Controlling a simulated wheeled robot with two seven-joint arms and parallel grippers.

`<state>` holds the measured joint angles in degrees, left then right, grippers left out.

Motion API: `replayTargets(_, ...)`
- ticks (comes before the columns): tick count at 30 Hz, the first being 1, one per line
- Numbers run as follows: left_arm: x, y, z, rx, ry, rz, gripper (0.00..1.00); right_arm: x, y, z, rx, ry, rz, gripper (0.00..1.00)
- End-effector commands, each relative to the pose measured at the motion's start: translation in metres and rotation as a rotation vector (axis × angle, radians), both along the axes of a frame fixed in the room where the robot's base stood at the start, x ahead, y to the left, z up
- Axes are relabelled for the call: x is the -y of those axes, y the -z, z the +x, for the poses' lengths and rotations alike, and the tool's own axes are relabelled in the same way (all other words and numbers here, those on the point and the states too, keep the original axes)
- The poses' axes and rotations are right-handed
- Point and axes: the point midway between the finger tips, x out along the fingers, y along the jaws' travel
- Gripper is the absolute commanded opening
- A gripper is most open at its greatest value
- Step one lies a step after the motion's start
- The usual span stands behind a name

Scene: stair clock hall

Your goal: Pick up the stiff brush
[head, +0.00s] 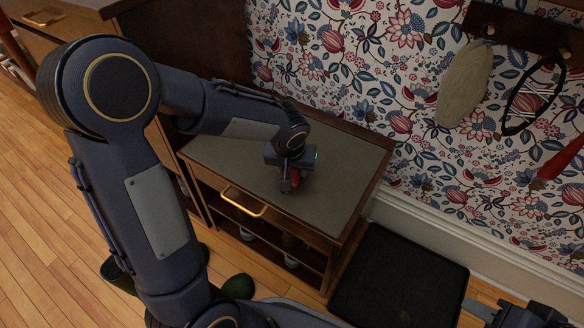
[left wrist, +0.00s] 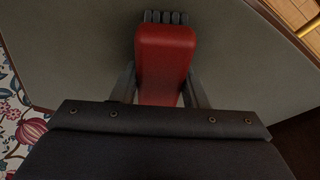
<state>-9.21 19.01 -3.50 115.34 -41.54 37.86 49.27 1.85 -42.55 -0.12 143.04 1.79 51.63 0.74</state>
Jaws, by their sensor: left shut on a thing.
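The stiff brush has a red body and a row of dark bristle tufts, and shows in the left wrist view (left wrist: 165,60). In the head view its red part (head: 296,176) is small and partly covered by my gripper. My left gripper (head: 287,187) is over the grey top of the low cabinet (head: 330,200). Its fingers (left wrist: 160,90) lie on both sides of the red body, shut on it. I cannot tell whether the brush touches the top. My right gripper (head: 500,312) is at the bottom right corner, partly cut off, its opening unclear.
The cabinet top is otherwise clear; a drawer with a brass handle (head: 243,203) and open shelves are below. A black mat or tray (head: 400,280) lies on the floor to the right. A wall rack (head: 530,30) holds hanging items. Dark green boots (head: 238,286) stand in front.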

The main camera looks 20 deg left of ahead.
Motion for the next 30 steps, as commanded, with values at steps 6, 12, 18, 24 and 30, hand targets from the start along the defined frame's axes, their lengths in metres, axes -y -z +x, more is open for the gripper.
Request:
replayTargets(6, 0.000, -0.033, 0.001, 0.003, -0.001, 0.000, 0.14, 0.000, -0.019, 0.000, 0.000, 0.000, 0.000, 0.36)
replayTargets(12, 0.015, -0.075, -0.025, 0.005, 0.005, 0.000, 0.14, 0.000, -0.038, 0.000, 0.000, 0.000, 0.000, 0.36)
replayTargets(18, 0.035, -0.107, -0.065, 0.002, 0.007, -0.001, 0.14, 0.000, -0.052, 0.000, 0.000, 0.000, 0.000, 0.36)
replayTargets(24, 0.053, -0.124, -0.099, 0.002, 0.004, 0.000, 0.14, 0.000, -0.061, 0.000, 0.000, 0.000, 0.000, 0.36)
replayTargets(30, 0.063, -0.131, -0.118, 0.001, 0.001, 0.001, 0.14, 0.000, -0.066, 0.000, 0.000, 0.000, 0.000, 0.36)
